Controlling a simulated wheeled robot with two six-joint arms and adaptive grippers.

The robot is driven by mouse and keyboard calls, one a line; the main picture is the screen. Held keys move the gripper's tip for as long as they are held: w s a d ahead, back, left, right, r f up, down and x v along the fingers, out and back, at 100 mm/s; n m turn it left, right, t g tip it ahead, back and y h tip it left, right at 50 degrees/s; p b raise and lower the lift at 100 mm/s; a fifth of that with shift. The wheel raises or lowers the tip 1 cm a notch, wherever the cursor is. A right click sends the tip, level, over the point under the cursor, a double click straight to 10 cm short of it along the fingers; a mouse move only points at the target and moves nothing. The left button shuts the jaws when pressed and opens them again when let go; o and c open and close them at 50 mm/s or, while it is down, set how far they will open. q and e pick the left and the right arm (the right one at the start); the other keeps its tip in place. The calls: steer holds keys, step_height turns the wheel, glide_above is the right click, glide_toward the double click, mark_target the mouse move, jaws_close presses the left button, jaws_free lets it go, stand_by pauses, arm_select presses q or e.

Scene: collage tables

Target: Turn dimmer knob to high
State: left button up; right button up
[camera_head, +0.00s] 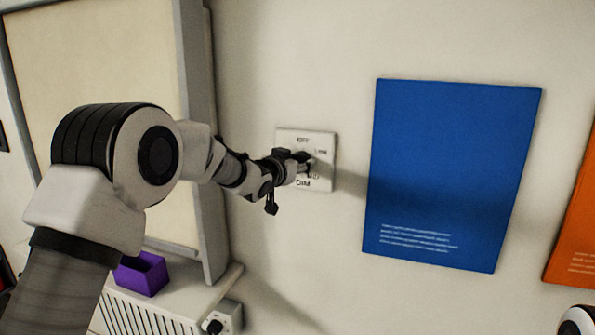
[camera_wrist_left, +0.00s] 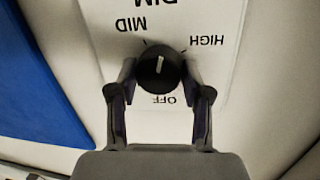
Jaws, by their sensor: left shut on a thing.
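The dimmer plate (camera_head: 325,178) is a white panel on the wall in the head view. My left gripper (camera_head: 303,161) reaches it from the left and covers the knob there. In the left wrist view the black round dimmer knob (camera_wrist_left: 157,78) sits between the fingers of my left gripper (camera_wrist_left: 158,72), which is shut on it. The plate (camera_wrist_left: 225,75) appears upside down, with MID at upper left, HIGH at upper right and OFF below. The knob's white pointer line points up in that view, between the MID and HIGH marks.
A blue poster (camera_head: 450,170) hangs right of the plate, and an orange one (camera_head: 575,235) is at the right edge. A framed board (camera_head: 100,60) is on the left. A purple box (camera_head: 141,273) stands on a white ledge below. Bare wall surrounds the plate.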

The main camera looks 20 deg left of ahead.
arm_select(q)
steer(key=shift+d+r+m+y+b, duration=0.15)
steer(key=shift+m+y+b, duration=0.35)
steer(key=shift+m+b, duration=1.75)
steer(key=shift+d+r+m+y+b, duration=0.1)
steer(key=shift+m+y+b, duration=0.4)
steer(key=shift+m+b, duration=1.7)
steer(key=shift+n+b, duration=0.65)
steer(key=shift+b, duration=0.05)
steer(key=o, duration=1)
steer(key=shift+o, duration=0.8)
steer(key=shift+w+f, duration=0.1)
steer(key=shift+f, duration=0.05)
steer(key=s+r, duration=0.2)
steer(key=s, duration=0.9)
steer(key=shift+s+a, duration=0.25)
steer(key=shift+s, duration=0.15)
